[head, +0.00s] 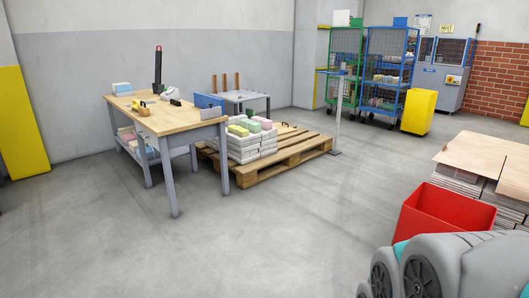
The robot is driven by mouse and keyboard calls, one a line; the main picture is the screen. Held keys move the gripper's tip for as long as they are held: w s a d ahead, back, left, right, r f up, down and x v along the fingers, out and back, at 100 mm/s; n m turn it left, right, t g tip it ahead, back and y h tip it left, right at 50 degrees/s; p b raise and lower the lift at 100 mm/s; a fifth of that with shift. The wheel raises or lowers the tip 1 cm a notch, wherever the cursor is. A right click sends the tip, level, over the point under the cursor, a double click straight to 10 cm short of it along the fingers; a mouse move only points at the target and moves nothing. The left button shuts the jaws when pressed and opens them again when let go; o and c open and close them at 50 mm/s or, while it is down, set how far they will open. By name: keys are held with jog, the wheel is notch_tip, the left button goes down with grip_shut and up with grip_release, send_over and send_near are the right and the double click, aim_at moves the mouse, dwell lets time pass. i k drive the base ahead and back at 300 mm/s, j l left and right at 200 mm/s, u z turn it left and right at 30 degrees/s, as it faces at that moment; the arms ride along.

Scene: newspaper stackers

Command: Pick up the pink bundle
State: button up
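A stack of pale newspaper bundles (247,149) sits on a wooden pallet (290,158), right of the workbench. Small coloured bundles lie on top: a yellow one (238,130), green ones (250,125) and a pink bundle (266,124) at the right end. The pink bundle is small in view and partly behind the green ones. Another pinkish item (127,136) shows on the workbench's lower shelf; I cannot tell what it is. My gripper is not in view; grey rounded parts at the bottom right look like my arm.
A wooden workbench (150,115) with tools stands at the left. A red bin (440,215) and stacked paper under boards (485,155) are at the right. A post (337,120) stands behind the pallet; wheeled cages (388,75) and a yellow bin (419,110) stand farther back. The middle floor is clear.

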aim_at(266, 124)
jog(key=i+l+u, duration=0.15)
jog(key=i, duration=2.5)
jog(key=i+u, duration=0.1)
jog(key=i, duration=0.4)
jog(key=i+u, duration=0.15)
jog(key=i, duration=0.35)
jog(key=i+l+u, duration=0.1)
jog(key=i, duration=0.4)
jog(key=i+l+u, duration=0.15)
jog(key=i, duration=0.3)
jog(key=i+l+u, duration=0.1)
jog(key=i+l, duration=0.15)
jog(key=i, duration=0.25)
